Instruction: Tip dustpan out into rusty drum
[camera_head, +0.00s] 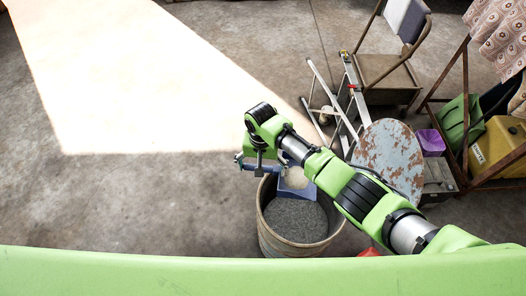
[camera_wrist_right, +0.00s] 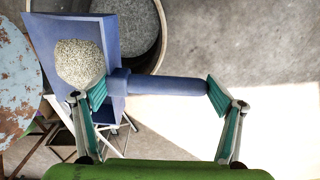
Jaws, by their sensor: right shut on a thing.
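The blue dustpan (camera_head: 297,193) is over the back part of the rusty drum's mouth in the head view. It holds a pale, grainy heap (camera_wrist_right: 80,64), clear in the right wrist view, where the blue pan (camera_wrist_right: 112,100) and its handle (camera_wrist_right: 165,85) also show. My right gripper (camera_head: 256,162) is shut on the dustpan, with its fingers (camera_wrist_right: 157,93) at the handle. The rusty drum (camera_head: 270,238) stands upright on the floor, with dark grey, grainy material inside. The drum also shows at the top of the wrist view (camera_wrist_right: 157,62). My left gripper is out of view.
A round, rust-patched tabletop (camera_head: 388,153), a stepladder (camera_head: 349,90) and a folding chair (camera_head: 385,70) stand right of the drum. A rack with a yellow container (camera_head: 497,147) is at the far right. The concrete floor left of the drum is clear.

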